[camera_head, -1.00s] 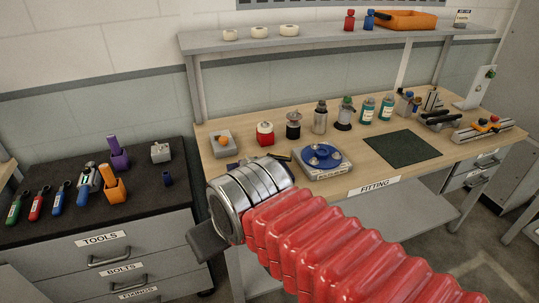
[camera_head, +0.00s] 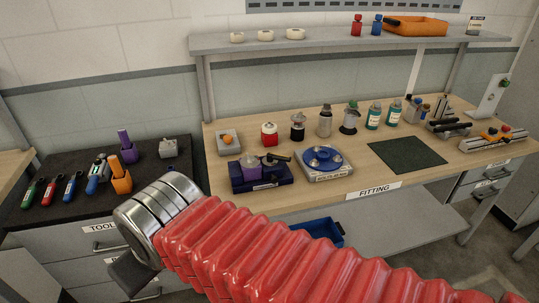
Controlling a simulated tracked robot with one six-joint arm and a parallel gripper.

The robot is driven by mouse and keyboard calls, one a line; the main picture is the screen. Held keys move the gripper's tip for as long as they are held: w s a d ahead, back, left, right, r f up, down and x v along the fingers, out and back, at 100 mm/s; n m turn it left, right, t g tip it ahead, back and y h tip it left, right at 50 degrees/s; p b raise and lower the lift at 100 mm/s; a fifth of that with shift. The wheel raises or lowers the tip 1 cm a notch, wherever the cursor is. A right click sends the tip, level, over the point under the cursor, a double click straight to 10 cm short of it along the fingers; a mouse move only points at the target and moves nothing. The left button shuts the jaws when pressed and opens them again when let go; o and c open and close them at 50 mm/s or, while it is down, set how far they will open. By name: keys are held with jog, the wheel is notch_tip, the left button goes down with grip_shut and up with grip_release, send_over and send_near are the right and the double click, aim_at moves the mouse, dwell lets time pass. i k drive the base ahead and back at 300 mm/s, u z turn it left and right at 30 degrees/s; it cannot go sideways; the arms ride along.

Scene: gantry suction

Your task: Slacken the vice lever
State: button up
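A dark clamp-like device with black bars, perhaps the vice (camera_head: 447,127), stands towards the right end of the wooden bench; its lever is too small to make out surely. My gripper (camera_head: 132,274) is at the lower left, in front of the drawer cabinet and apart from both devices. Only a dark part of it shows past the silver wrist; its fingers cannot be made out.
A blue round fixture (camera_head: 323,157) and a dark green mat (camera_head: 407,154) lie on the bench, with several bottles behind. A rail with orange and yellow parts (camera_head: 493,138) lies far right. Hand tools lie on the black cabinet top (camera_head: 62,180). A blue bin (camera_head: 325,232) sits below the bench.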

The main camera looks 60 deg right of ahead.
aim_at(271, 156)
jog(key=u, duration=0.75)
jog(key=k, duration=1.65)
jog(key=z, duration=0.9)
jog(key=i, duration=0.9)
jog(key=z, duration=0.05)
